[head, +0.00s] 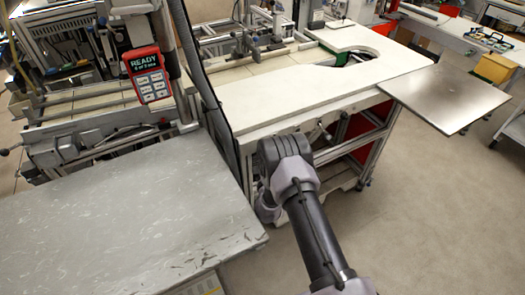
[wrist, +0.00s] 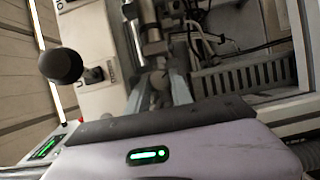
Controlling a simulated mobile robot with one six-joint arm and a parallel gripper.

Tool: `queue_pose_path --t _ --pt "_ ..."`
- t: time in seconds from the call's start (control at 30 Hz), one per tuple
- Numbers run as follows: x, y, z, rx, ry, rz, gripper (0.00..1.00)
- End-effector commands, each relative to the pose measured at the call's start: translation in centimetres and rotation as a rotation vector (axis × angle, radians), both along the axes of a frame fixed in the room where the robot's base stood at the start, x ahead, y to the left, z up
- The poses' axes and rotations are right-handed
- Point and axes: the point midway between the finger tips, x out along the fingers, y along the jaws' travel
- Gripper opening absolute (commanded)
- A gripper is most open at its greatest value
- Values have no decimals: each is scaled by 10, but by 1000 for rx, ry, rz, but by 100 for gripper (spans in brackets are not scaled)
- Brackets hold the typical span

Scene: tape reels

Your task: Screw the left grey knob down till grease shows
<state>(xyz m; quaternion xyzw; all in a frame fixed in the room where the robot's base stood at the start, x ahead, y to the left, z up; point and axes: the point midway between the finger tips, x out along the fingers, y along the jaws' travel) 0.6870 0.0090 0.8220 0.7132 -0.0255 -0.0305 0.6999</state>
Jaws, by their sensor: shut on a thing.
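In the wrist view, my gripper (wrist: 160,88) reaches up from the pale body with the green light. Its two bluish fingers are shut on a small greyish round part between them, which looks like the grey knob (wrist: 159,79). The knob's edges are blurred, and I cannot tell how far down it is screwed. I make out no grease around it. Metal fittings (wrist: 152,40) stand just beyond the fingers. In the head view my arm reaches toward the front of the white-topped bench, and the gripper and knob cannot be made out there.
A black ball knob (wrist: 60,66) stands left of my gripper, beside a small dark switch (wrist: 93,74). Cables (wrist: 205,40) and a slotted duct (wrist: 245,76) lie at right. In the head view are the white bench top (head: 300,92), a grey table (head: 120,215) and a red "READY" panel (head: 148,75).

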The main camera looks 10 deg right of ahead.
Motion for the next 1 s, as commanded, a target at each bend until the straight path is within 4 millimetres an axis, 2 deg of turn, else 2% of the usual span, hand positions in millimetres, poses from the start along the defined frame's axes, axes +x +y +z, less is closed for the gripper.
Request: queue_pose_path --t 0.5,0.53,0.63,1.0 --pt "0 1 -1 16 7 3 0" --pt "0 1 -1 16 7 3 31" --pt "0 1 0 16 7 2 49" --pt "1 0 1 11 1 0 49"
